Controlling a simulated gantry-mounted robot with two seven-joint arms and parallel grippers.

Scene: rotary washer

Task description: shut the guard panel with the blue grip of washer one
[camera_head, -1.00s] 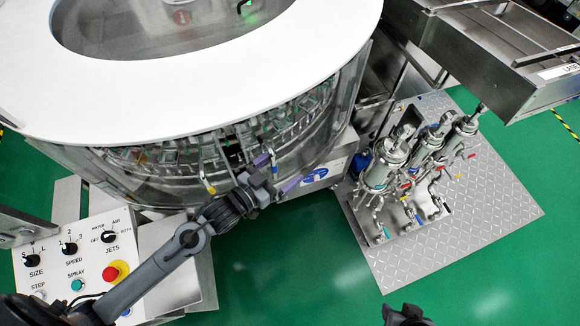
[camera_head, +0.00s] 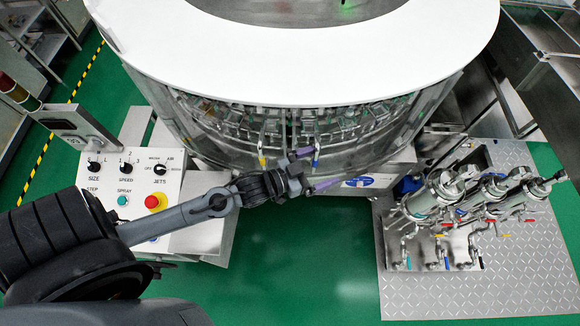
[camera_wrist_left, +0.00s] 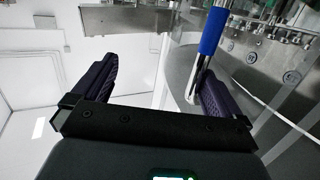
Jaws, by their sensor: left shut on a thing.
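The blue grip (camera_head: 317,152) is a short blue sleeve on a metal handle at the clear curved front of the washer (camera_head: 240,90). My left gripper (camera_head: 327,166) reaches it from the left, one purple finger on each side of the handle. In the left wrist view the blue grip (camera_wrist_left: 214,30) rises above the right finger, and its bent metal bar runs down close against that finger. Whether the panel edge is flush is too small to tell. My right gripper is out of view.
A yellow grip (camera_head: 262,160) hangs to the left on the same front. The control box (camera_head: 140,190) with a red button stands left, below my forearm. Metal cylinders with valves (camera_head: 450,195) stand on a tread plate (camera_head: 500,270) at right. Green floor between is clear.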

